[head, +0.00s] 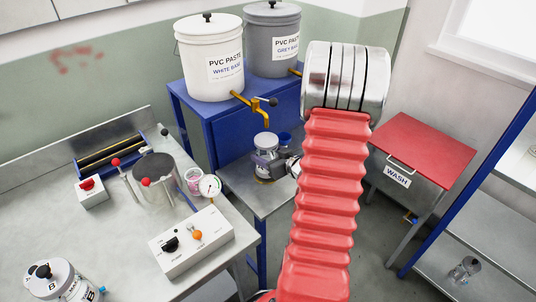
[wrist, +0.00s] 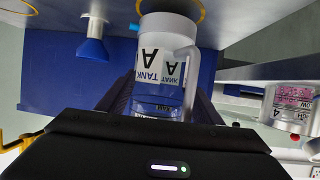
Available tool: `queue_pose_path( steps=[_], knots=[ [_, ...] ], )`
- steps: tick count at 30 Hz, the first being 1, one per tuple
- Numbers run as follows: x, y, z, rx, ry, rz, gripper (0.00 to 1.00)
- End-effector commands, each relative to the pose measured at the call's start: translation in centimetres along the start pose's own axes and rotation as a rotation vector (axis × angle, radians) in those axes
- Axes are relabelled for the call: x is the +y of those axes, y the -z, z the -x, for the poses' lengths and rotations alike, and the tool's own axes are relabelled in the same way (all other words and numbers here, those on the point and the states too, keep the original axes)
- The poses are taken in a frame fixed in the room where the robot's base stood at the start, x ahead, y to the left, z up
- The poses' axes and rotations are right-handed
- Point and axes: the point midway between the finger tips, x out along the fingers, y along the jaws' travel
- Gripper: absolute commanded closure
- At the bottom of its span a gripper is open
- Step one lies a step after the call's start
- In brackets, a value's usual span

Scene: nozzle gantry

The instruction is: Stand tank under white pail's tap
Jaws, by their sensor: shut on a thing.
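The tank (head: 265,158) is a clear jar with a pale lid, upright at the small steel table beside the blue stand. In the wrist view the tank (wrist: 158,70) shows a label with a large A and the word TANK. My gripper (head: 284,166) is shut on it from the right. The tank's base is at a yellow ring (wrist: 196,20) marked on the steel top; I cannot tell whether it touches. The white pail (head: 208,70) stands on the blue stand, and its brass tap (head: 264,118) is above the tank.
The grey pail (head: 273,45) stands right of the white one. A blue cup-like piece (head: 285,138) is behind the tank; it also shows in the wrist view (wrist: 92,47). The left bench holds a cup with pink contents (head: 195,181) and a control box (head: 190,242). A red-topped WASH unit (head: 410,145) stands right.

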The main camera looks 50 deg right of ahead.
Motion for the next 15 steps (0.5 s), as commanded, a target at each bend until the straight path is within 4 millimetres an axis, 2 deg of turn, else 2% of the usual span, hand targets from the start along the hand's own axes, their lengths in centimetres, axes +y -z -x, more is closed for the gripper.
queue_pose_path(
  steps=[15],
  knots=[
    [0.04,-0.4,-0.23,0.002,0.0,0.001,0.85]
  ],
)
